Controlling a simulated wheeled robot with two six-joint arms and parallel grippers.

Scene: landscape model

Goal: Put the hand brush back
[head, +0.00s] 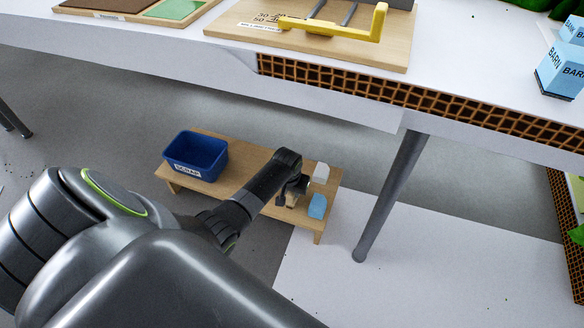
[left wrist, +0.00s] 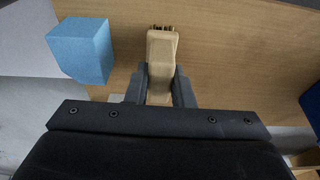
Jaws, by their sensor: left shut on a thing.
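The hand brush (left wrist: 161,48) is a pale wooden piece with brown bristles at its far end in the left wrist view. My left gripper (left wrist: 159,84) is shut on it, with one dark finger on each side. In the head view my left gripper (head: 291,192) is over the right part of a low wooden bench (head: 254,163). The brush is mostly hidden there by the gripper. I cannot tell whether it touches the bench top. My right gripper is not in view.
A blue bin (head: 195,157) labelled SCRAP stands on the bench's left part. A white block (head: 321,172) and a light blue block (head: 317,206) are close right of the gripper. A grey table leg (head: 390,200) stands right of the bench.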

